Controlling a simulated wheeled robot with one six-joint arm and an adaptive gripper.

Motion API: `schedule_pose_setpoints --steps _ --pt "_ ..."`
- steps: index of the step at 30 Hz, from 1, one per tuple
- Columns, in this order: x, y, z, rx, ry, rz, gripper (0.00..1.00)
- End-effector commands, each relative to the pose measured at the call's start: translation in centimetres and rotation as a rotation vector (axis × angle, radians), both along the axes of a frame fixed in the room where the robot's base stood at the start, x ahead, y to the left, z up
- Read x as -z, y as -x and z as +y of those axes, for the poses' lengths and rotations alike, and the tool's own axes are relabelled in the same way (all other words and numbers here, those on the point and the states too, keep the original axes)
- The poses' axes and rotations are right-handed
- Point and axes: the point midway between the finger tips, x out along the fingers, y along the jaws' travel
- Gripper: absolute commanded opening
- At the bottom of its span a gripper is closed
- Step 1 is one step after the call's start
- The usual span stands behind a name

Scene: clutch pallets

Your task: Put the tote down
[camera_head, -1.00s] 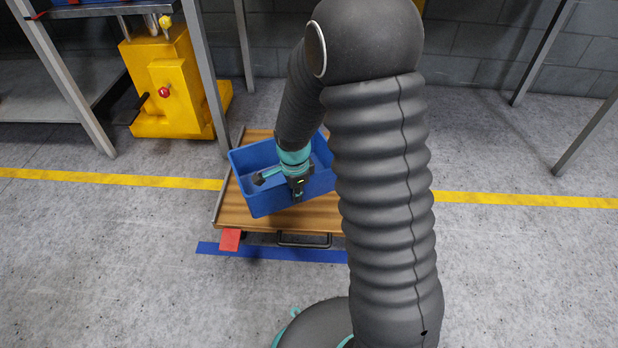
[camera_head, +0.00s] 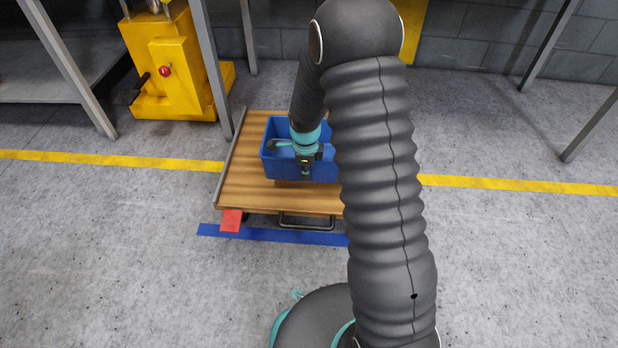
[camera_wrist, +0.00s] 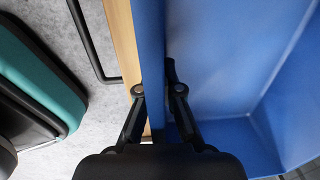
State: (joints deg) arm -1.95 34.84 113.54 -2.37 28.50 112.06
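The blue tote (camera_head: 283,164) is over the wooden top of a low cart (camera_head: 250,190), partly hidden behind my arm. It looks level and close to the wood, but I cannot tell whether it touches it. My gripper (camera_head: 305,168) is at the tote's near wall. In the wrist view my gripper (camera_wrist: 154,92) has one finger on each side of the tote's wall (camera_wrist: 152,50), shut on it. The inside of the tote (camera_wrist: 215,70) looks empty where it shows.
The cart has a metal rail (camera_head: 230,155) on its left, a red piece (camera_head: 231,220) at its near left corner and a black handle (camera_head: 306,221) in front. A blue floor strip (camera_head: 270,235) lies before it. A yellow machine (camera_head: 175,70) and a metal rack (camera_head: 212,70) stand at the back left.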

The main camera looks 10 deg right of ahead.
Motion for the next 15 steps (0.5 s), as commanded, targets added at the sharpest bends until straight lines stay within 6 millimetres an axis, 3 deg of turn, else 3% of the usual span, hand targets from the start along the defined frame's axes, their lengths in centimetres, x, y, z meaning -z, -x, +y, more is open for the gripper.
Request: schedule_pose_setpoints --steps 6,11,15 --pt "1.5 -2.1 -1.4 0.0 0.0 0.0 0.0" --pt "2.2 -2.2 -1.5 -0.001 0.0 0.0 0.0" --pt "4.1 -2.2 -1.5 -0.001 0.0 0.003 0.0"
